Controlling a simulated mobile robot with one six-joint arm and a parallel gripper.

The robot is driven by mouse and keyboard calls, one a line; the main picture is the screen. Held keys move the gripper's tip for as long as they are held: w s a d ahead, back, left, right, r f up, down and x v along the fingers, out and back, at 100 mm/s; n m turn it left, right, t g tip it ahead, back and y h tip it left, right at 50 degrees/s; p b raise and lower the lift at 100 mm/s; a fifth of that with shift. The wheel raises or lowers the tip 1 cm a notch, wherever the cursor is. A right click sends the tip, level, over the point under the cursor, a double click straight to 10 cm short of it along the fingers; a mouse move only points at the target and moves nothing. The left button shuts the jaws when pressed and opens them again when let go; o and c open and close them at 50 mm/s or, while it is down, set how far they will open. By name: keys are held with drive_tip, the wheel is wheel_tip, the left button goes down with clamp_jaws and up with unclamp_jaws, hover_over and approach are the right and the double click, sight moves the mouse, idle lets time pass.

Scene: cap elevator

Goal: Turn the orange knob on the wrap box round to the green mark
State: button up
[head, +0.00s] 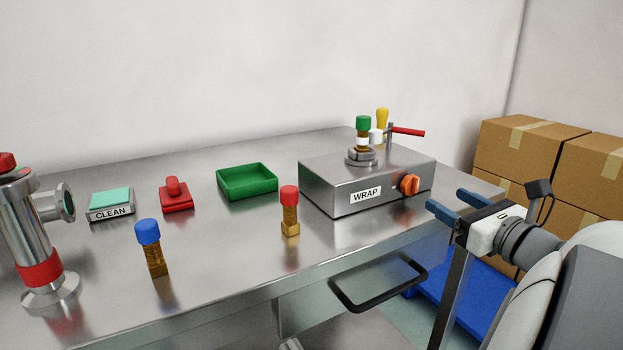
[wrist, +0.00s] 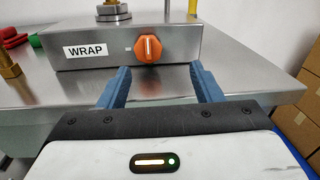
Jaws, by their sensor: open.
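The wrap box (head: 345,192) is a grey metal box with a WRAP label, at the right end of the table. Its orange knob (head: 409,186) is on the front face, right of the label. In the wrist view the knob (wrist: 148,49) has a white line pointing about straight up, and a small pale mark lies to its left. I cannot make out a green mark. My gripper (head: 450,207) is open and empty, in front of the box and apart from the knob. In the wrist view its blue fingers (wrist: 162,82) point at the box, with the knob centred slightly left between them.
A green-capped bottle (head: 363,125), a yellow-topped piece (head: 382,120) and a red lever (head: 407,132) top the box. A red-capped bottle (head: 289,212) stands to its left. A black handle (head: 378,308) juts out below the table edge. Cardboard boxes (head: 520,150) stand right.

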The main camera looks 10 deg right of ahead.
sight(417, 188)
drive_tip(key=w+a+n, duration=0.1)
drive_tip(key=w, duration=0.1)
drive_tip(key=w+a+n+y, duration=0.1)
drive_tip(key=w, duration=0.1)
drive_tip(key=w+a+b, duration=0.1)
drive_tip(key=w, duration=0.1)
drive_tip(key=shift+w+a+n+y, duration=0.25)
drive_tip(key=shift+n+y, duration=0.05)
drive_tip(key=shift+n, duration=0.1)
drive_tip(key=c, duration=1)
